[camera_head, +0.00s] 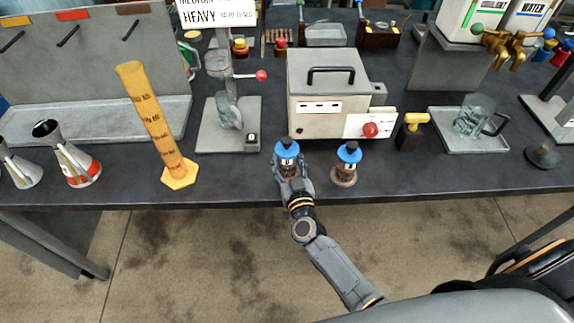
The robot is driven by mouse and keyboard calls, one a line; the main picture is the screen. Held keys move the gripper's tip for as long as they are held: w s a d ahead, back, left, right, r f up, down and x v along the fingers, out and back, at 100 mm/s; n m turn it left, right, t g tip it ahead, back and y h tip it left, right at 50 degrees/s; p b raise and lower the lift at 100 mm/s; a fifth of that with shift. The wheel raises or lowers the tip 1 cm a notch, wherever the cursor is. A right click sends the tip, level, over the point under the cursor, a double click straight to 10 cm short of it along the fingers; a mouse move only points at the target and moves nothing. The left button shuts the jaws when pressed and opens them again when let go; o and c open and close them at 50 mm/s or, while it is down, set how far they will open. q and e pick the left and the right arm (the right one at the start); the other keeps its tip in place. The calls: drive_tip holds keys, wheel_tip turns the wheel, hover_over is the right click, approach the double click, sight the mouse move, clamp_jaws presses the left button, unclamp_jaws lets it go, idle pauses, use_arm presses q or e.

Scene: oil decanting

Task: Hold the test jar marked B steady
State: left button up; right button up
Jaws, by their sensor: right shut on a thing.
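Two small jars with blue caps stand side by side near the front edge of the table. The left jar (287,150) is upright, and its label is too small to read. My right gripper (289,178) is shut around this jar's lower part from the front, which hides much of its base. The other jar (348,157) stands upright just to the right, apart from the gripper, with its label also unreadable. I cannot tell which one is marked B. My left gripper is not in view.
A grey box machine (328,95) with a black handle stands behind the jars. A tall amber measuring cylinder (152,115) leans at the left. A glass mug (472,117) sits on a grey tray (441,143) at the right. The table front between cylinder and jars is clear.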

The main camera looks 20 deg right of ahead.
sight(290, 144)
drive_tip(key=shift+r+p, duration=0.8)
drive_tip(key=shift+p, duration=0.1)
wheel_tip(290, 144, up, 2)
drive_tip(key=shift+r+p, duration=0.2)
drive_tip(key=shift+p, duration=1.05)
drive_tip(key=s+r+p, duration=0.3)
drive_tip(key=p, duration=0.2)
drive_tip(key=shift+s+r, duration=0.1)
drive_tip(key=shift+r, duration=0.3)
drive_tip(key=s+r, duration=0.5)
drive_tip(key=s, duration=0.5)
drive_tip(key=shift+s+d+b, duration=0.25)
drive_tip(key=shift+s+b, duration=0.05)
drive_tip(key=shift+s, duration=0.1)
drive_tip(key=shift+r, duration=0.1)
drive_tip(key=o, duration=0.7)
clamp_jaws()
